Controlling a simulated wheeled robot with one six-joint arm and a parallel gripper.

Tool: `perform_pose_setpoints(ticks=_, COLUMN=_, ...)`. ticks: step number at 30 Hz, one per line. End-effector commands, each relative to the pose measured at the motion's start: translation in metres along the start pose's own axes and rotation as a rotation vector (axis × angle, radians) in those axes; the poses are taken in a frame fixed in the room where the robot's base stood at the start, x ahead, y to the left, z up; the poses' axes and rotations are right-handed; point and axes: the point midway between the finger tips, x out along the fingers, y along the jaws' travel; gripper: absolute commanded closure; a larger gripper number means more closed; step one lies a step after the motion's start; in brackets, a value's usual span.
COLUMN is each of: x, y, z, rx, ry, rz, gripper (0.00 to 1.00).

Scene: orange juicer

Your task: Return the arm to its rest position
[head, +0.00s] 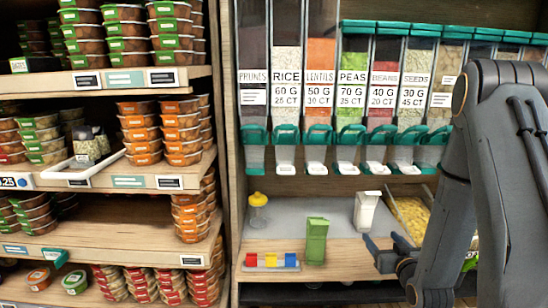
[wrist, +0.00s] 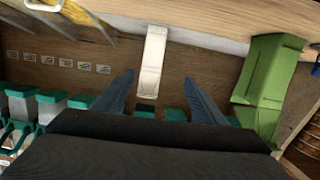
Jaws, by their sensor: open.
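My arm comes in from the right of the head view, and my gripper (head: 384,242) is low in front of the shelf counter. In the wrist view its two blue-grey fingers (wrist: 160,78) are spread with nothing held between them. A white container (head: 366,210) stands on the grey counter behind the gripper. In the wrist view this container (wrist: 152,62) shows upside down, beyond the gap between the fingers. A green container (head: 316,240) stands to the left of the gripper, and it also shows at the right of the wrist view (wrist: 265,85).
Dispensers of rice (head: 287,90), lentils, peas and other foods hang above the counter (head: 290,224). A yellow-topped jar (head: 258,208) and a coloured block row (head: 270,261) stand left. A tray of yellow pieces (head: 410,215) lies behind my arm. Shelves of stacked tubs (head: 120,170) fill the left.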

Motion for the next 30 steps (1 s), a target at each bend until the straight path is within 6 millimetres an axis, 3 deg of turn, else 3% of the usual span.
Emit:
perform_pose_setpoints(ticks=8, x=-0.004, y=-0.019, z=-0.003, rx=-0.026, ry=-0.222, rz=0.001, gripper=0.35)
perform_pose_setpoints(ticks=14, x=-0.037, y=-0.044, z=-0.003, rx=-0.035, ry=-0.493, rz=0.01, gripper=0.35)
perform_pose_setpoints(ticks=20, x=-0.101, y=-0.074, z=-0.004, rx=-0.022, ry=-0.779, rz=0.016, gripper=0.35)
perform_pose_setpoints(ticks=30, x=-0.245, y=-0.129, z=-0.016, rx=0.023, ry=-1.22, rz=-0.005, gripper=0.35)
